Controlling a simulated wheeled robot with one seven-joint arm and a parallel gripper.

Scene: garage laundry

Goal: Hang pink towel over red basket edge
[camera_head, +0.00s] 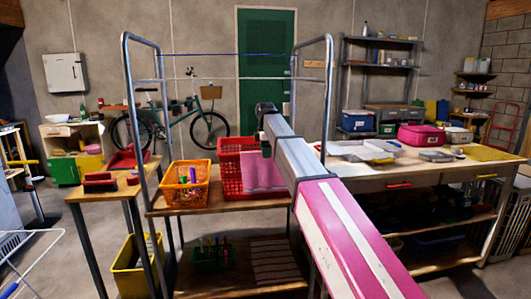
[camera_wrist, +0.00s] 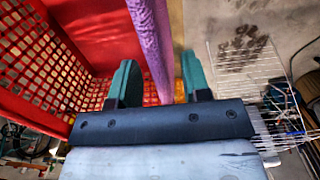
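The red basket (camera_head: 230,178) stands on the wooden top of a metal-framed bench in the head view, partly behind my arm. The pink towel (camera_head: 263,172) hangs at the basket's front right, covering part of its front wall. In the wrist view, the basket's red lattice (camera_wrist: 48,62) fills the left. The towel (camera_wrist: 150,45) shows edge-on as a narrow purple-pink strip running down between my fingers. My gripper (camera_wrist: 160,82) is open, its two teal fingers apart with gaps beside the towel.
An orange basket (camera_head: 185,187) holding small items stands just left of the red basket. Metal posts (camera_head: 136,120) rise from the bench. A long worktable (camera_head: 400,172) with a pink bag (camera_head: 420,135) lies to the right.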

